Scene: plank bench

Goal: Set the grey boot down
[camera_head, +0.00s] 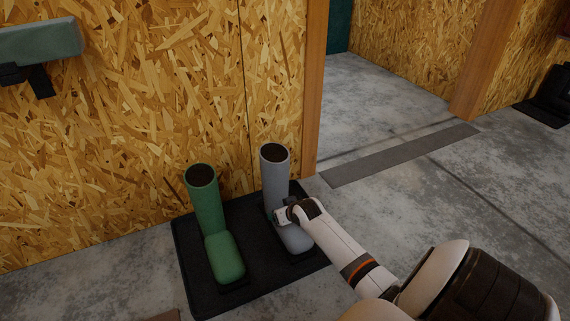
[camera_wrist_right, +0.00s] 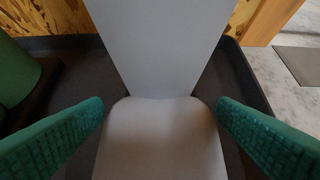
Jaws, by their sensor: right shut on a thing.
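The grey boot (camera_head: 274,180) is upright over the right part of the black tray (camera_head: 190,262), toe towards me. I cannot tell whether its sole touches the tray. My right gripper (camera_head: 281,216) is shut on it near the ankle. In the right wrist view, the green finger pads (camera_wrist_right: 160,135) lie on either side of the grey boot (camera_wrist_right: 160,50), and the tray is below. My left gripper is not in view.
A green boot (camera_head: 212,225) stands on the tray's left part, apart from the grey one. An OSB wall (camera_head: 120,130) is close behind the tray. A wooden post (camera_head: 315,90) and a doorway are to the right. Concrete floor (camera_head: 385,190) is clear there.

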